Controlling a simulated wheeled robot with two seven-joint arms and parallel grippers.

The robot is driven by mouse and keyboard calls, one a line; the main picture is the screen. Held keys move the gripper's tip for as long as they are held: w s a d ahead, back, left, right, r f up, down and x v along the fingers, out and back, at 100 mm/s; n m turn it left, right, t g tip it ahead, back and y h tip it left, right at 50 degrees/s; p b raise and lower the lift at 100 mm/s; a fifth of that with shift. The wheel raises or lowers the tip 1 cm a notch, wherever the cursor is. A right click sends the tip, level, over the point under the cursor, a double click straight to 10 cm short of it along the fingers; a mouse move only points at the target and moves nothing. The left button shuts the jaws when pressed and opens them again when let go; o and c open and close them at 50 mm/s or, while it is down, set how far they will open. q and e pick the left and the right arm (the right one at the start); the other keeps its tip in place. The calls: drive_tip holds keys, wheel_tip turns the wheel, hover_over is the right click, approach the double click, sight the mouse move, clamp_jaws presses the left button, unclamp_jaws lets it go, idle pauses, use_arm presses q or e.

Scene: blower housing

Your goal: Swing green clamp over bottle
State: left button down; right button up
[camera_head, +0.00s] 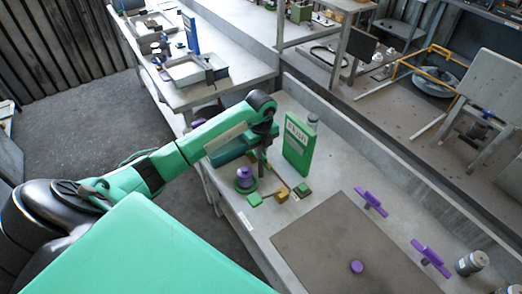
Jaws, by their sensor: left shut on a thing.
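A purple bottle (244,176) stands upright on a round green base at the near-left part of the table. The green clamp (255,199) lies low beside it, with green blocks and a thin brownish bar; its exact shape is too small to make out. My left gripper (263,169) points down just right of the bottle, at the end of the green arm from the left. It is shut on a thin part that seems to belong to the clamp; the contact is partly hidden. I cannot see the clamp lying over the bottle top. My right gripper is not in view.
A yellow block (281,195) and a green block (303,189) lie close by. An upright green panel (297,146) stands just behind. A grey mat (330,245) with a purple knob (356,267) fills the front right, near purple handled parts (371,202) and a grey cylinder (472,263).

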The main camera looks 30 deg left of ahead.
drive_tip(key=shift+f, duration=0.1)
